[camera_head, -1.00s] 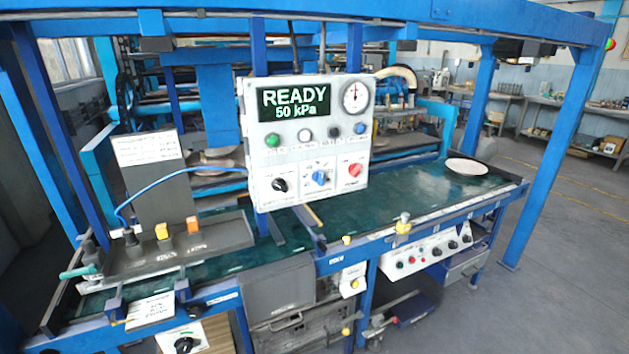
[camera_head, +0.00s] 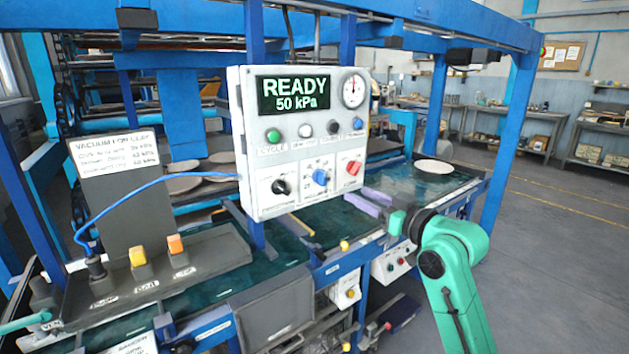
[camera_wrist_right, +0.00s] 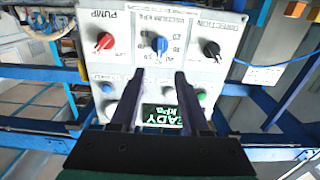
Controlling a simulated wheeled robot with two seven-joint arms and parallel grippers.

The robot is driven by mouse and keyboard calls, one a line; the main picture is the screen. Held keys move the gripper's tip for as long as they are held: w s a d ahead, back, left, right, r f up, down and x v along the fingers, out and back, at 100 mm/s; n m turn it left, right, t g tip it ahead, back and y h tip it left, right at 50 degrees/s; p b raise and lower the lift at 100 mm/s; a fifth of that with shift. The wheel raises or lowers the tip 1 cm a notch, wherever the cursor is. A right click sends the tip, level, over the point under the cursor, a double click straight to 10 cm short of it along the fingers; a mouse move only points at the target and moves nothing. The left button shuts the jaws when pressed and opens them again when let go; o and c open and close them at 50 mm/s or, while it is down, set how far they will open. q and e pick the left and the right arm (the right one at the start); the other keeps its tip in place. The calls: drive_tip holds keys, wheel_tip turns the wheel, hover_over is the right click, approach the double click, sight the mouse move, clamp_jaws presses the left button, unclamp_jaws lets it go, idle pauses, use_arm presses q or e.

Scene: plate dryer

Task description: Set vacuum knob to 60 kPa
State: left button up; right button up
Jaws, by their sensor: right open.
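The control panel (camera_head: 300,220) hangs in the middle of the head view, its display (camera_head: 293,94) reading READY 50 kPa. The blue vacuum knob (camera_head: 320,177) sits in its lower row, between a black knob (camera_head: 281,186) and a red knob (camera_head: 352,168). The wrist view shows the panel upside down, with the blue knob (camera_wrist_right: 159,44) beyond the fingertips. My right gripper (camera_head: 363,199) is open and empty, below and right of the panel in the head view. In the wrist view its two dark fingers (camera_wrist_right: 160,75) are apart and do not grip the knob.
A round gauge (camera_head: 353,90) and several buttons sit above the knobs. Blue frame posts and a beam surround the panel. A sign (camera_head: 117,150) and a blue hose (camera_head: 150,185) are at left. A plate (camera_head: 433,166) lies on the green surface at right.

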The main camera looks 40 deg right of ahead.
sight(325, 178)
drive_tip(key=w+p, duration=0.4)
drive_tip(key=w, duration=0.8)
drive_tip(key=shift+d, duration=0.2)
drive_tip(key=shift+w, duration=0.1)
clamp_jaws()
